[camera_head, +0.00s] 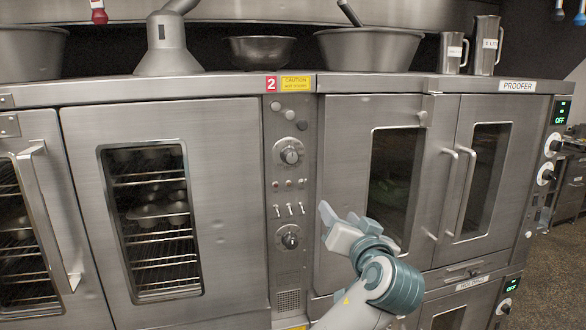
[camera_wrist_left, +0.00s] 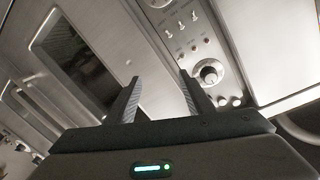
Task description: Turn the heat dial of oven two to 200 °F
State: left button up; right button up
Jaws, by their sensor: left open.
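Oven two's control panel (camera_head: 290,215) is a narrow metal strip under a red "2" tag. It carries an upper dial (camera_head: 290,152) and a lower dial (camera_head: 289,237), with small lights and several toggle switches between them. I cannot read which one is the heat dial or where either points. My left gripper (camera_head: 328,224) is open and empty, just right of the panel near the lower dial's height. In the left wrist view my left gripper (camera_wrist_left: 160,92) has its fingers apart, with the upper dial (camera_wrist_left: 210,72) beyond them to the right, apart from them. My right gripper is not in view.
An oven door (camera_head: 165,215) with a window is left of the panel. The proofer (camera_head: 517,86) with its doors and handles (camera_head: 468,194) is to the right. Metal bowls (camera_head: 262,50) and jugs (camera_head: 484,45) stand on top. A yellow caution label (camera_head: 295,83) is above the panel.

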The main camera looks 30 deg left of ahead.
pick_arm(q)
jog(key=s+a+r+n+y, duration=0.1)
jog(key=s+r+n, duration=0.3)
jog(key=s+r, duration=0.4)
jog(key=shift+s+a+r+p, duration=0.25)
jog(key=shift+s+r+p, duration=0.1)
jog(key=shift+r, duration=0.35)
jog(key=shift+w, duration=0.1)
jog(key=p, duration=0.6)
send_near(292, 158)
jog(key=x, duration=0.7)
jog(key=shift+w+a+r, duration=0.2)
jog(key=shift+w+a, duration=0.05)
jog(key=shift+a, duration=0.05)
jog(key=shift+w+a+f+p, duration=0.2)
jog(key=shift+w+a+p, duration=0.2)
jog(key=shift+w, duration=0.05)
